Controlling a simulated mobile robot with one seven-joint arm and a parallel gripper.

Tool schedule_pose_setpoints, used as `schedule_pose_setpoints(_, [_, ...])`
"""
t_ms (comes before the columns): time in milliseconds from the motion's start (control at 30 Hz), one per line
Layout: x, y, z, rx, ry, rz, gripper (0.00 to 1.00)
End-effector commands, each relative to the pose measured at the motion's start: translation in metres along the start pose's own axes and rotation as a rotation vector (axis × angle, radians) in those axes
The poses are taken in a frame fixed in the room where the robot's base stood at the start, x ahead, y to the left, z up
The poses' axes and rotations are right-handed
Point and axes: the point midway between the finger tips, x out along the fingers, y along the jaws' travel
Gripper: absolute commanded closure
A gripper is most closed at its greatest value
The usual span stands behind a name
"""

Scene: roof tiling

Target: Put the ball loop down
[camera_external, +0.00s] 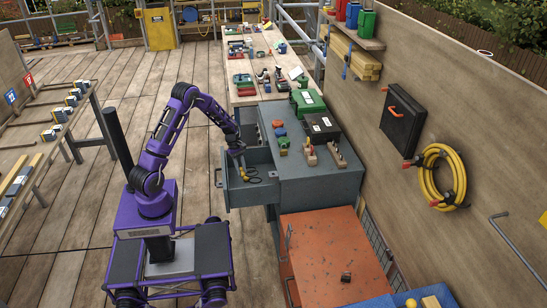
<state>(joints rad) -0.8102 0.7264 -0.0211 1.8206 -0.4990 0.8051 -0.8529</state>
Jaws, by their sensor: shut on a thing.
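My purple arm reaches from the left to an open grey drawer (238,202) in the grey cabinet. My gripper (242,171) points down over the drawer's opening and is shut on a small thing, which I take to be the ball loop. The gripper and the drawer's shade hide most of it, so its shape is not clear. I cannot tell if it touches the drawer floor. Small yellowish and dark items (255,179) lie in the drawer beside the gripper.
The cabinet top (318,183) holds a black case (322,129), a green box (307,103), and small coloured and wooden items. Its front right part is bare. An orange bench (325,250) stands in front, mostly clear. A crowded long workbench (240,60) lies behind.

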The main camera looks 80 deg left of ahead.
Motion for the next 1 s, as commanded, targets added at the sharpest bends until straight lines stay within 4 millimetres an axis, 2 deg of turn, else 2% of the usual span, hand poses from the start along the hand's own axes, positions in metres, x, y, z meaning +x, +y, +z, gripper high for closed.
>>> schedule_pose_setpoints(167, [-0.007,0.0,0.002,0.0,0.001,0.0,1.0])
schedule_pose_setpoints(267, [-0.018,0.0,0.007,0.001,0.002,0.002,1.0])
schedule_pose_setpoints(367, [-0.042,0.001,0.017,0.004,0.003,0.005,1.0])
schedule_pose_setpoints(600, [-0.115,-0.001,0.047,0.004,0.003,0.006,1.0])
schedule_pose_setpoints(733, [-0.144,-0.001,0.059,0.003,0.002,0.005,1.0])
schedule_pose_setpoints(900, [-0.175,-0.002,0.073,0.002,0.001,0.004,1.0])
schedule_pose_setpoints(1000, [-0.167,0.017,0.08,-0.023,-0.001,0.01,1.0])
